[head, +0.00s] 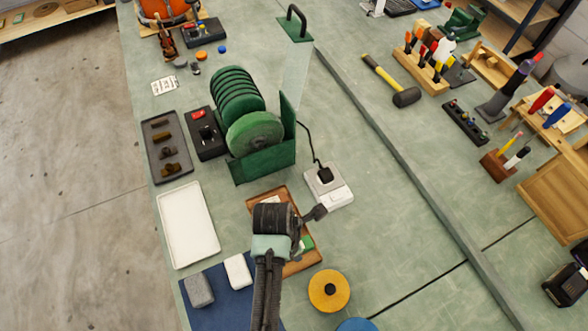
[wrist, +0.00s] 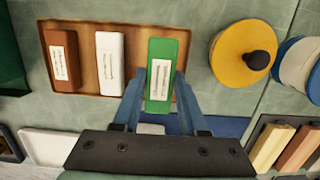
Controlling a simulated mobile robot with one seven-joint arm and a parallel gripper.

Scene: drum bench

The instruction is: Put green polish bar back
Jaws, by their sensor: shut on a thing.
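The green polish bar (wrist: 163,72) with a pale label is between the fingers of my gripper (wrist: 156,88), which is shut on it. A small part of the bar (head: 308,243) shows beside my wrist in the head view. The bar is over the right end of the brown wooden tray (wrist: 140,31), and its near end overlaps the tray's near edge. I cannot tell whether it touches the tray floor. A red-brown bar (wrist: 62,58) and a white bar (wrist: 110,62) lie in the tray to its left. In the head view my wrist hides much of the tray (head: 257,202).
A yellow disc with a black knob (wrist: 240,53) stands right of the tray, with a blue-and-white round thing (wrist: 302,62) beyond it. The green buffing machine (head: 265,160) and a white power box (head: 328,186) stand behind. A white tray (head: 188,224) and blue mat (head: 225,302) lie left.

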